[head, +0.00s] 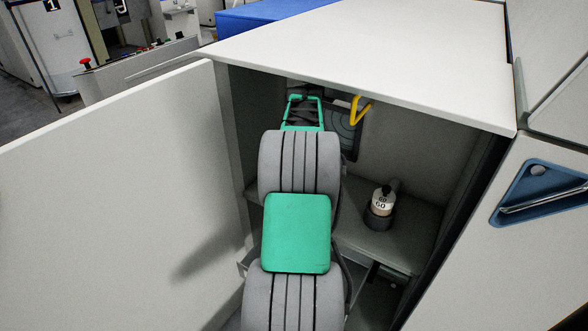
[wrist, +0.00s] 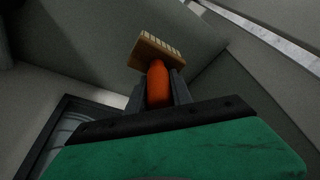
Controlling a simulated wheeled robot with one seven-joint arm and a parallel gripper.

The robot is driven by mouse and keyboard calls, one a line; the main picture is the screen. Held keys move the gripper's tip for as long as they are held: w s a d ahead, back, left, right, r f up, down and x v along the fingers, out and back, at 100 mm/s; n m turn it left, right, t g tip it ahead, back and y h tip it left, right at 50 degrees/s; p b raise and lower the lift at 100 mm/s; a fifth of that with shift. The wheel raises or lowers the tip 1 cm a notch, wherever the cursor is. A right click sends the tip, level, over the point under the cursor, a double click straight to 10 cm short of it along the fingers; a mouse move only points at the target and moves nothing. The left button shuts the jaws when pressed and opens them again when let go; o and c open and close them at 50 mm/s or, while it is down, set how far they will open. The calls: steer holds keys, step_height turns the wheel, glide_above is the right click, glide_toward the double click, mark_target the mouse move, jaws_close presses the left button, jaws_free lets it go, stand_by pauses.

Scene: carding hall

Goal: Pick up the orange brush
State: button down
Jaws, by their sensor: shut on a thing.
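The orange brush (wrist: 158,84) shows in the wrist view, with an orange handle and a tan wooden head with pale bristles. My gripper (wrist: 160,92) is shut on its handle, one dark finger on each side. The brush head sticks out beyond the fingertips. In the head view my arm reaches into an open white cabinet (head: 375,55). There the gripper and the brush are hidden behind my arm.
On the cabinet's grey shelf (head: 400,245), right of my arm, stands a small bottle marked 60 (head: 381,203). A yellow hook-shaped thing (head: 360,110) is behind. The open white door (head: 110,200) is close on the left. A blue recessed handle (head: 545,190) is at right.

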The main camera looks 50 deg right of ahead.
steer(key=s+a, duration=0.4)
steer(key=s, duration=0.4)
steer(key=s+a, duration=0.5)
steer(key=s, duration=0.4)
steer(key=shift+a+r+p, duration=0.15)
steer(key=shift+a+p, duration=0.05)
steer(key=shift+p, duration=0.1)
steer(key=shift+s, duration=0.1)
steer(key=c, duration=1.7)
jaws_free()
jaws_close()
